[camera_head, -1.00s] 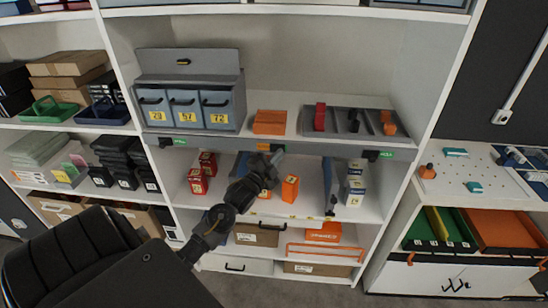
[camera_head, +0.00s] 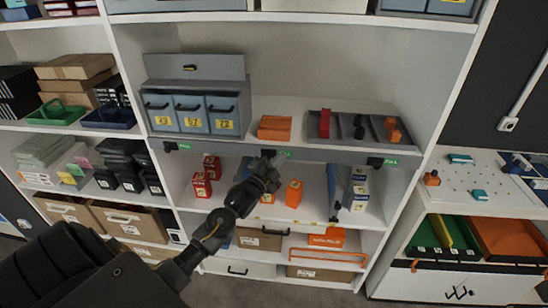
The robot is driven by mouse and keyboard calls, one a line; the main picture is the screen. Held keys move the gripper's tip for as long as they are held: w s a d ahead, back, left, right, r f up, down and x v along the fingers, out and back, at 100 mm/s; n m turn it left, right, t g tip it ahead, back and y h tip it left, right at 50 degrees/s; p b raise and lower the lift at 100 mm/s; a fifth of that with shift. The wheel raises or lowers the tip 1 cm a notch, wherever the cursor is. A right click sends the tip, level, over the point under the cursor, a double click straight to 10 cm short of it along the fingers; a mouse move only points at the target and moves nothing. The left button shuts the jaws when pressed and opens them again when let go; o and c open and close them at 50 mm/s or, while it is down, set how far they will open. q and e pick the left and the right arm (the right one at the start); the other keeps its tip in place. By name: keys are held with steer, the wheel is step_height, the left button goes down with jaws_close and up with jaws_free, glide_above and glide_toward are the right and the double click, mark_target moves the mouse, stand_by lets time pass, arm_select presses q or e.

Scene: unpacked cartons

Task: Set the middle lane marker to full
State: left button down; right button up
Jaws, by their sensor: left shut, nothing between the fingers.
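A grey rail (camera_head: 225,150) runs along the front edge of the shelf and carries three lane markers. The middle lane marker (camera_head: 284,154) shows a green face, its writing too small to read; its dark part is hard to tell from my gripper. The left marker (camera_head: 184,147) and right marker (camera_head: 390,161) also show green, each with a dark block on its left. My left gripper (camera_head: 267,161) is shut and empty, just in front of the rail at the middle marker's left side. I cannot tell whether it touches. My right gripper is not in view.
Below the rail, red boxes (camera_head: 202,188), an orange box (camera_head: 294,194) and white-blue boxes (camera_head: 356,192) stand in lanes, with a blue divider (camera_head: 332,192) between lanes. Above it are grey bins (camera_head: 191,113), an orange block (camera_head: 275,128) and a grey tray (camera_head: 345,131).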

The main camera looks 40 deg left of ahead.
arm_select(q)
steer(key=s+f+b, duration=0.1)
steer(key=s+b, duration=0.2)
steer(key=s, duration=0.6)
steer(key=shift+s+a+f, duration=0.15)
steer(key=shift+s+f, duration=0.2)
steer(key=shift+s, duration=0.05)
